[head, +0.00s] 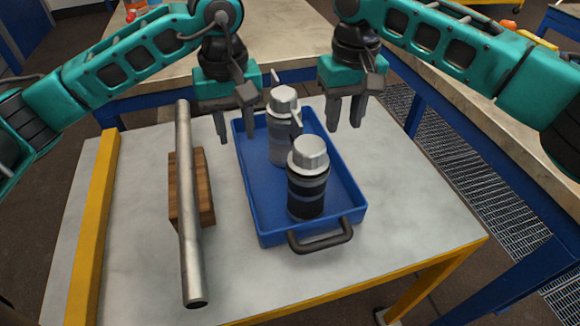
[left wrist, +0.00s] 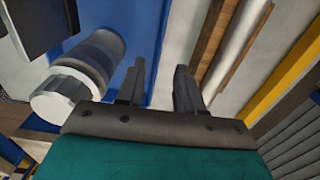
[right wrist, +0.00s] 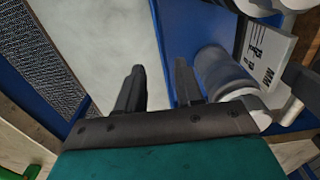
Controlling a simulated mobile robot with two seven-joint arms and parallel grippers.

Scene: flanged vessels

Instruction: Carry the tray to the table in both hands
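A blue tray (head: 262,205) lies on a grey-topped cart, with a dark handle (head: 320,237) at its near end. Two flanged vessels with silver caps stand in it: a grey one (head: 282,140) at the back and a dark one (head: 307,190) in front. My left gripper (head: 236,138) is open and empty above the tray's far left side; the tray also shows in the left wrist view (left wrist: 148,48). My right gripper (head: 345,125) is open and empty above the far right side; the tray's edge shows in the right wrist view (right wrist: 175,25).
A metal pipe (head: 188,220) rests across a wooden block (head: 204,190) left of the tray. The cart (head: 400,215) has a yellow rail (head: 95,230) at its left. A wood-topped table (head: 290,40) with a blue frame stands behind. The cart top right of the tray is clear.

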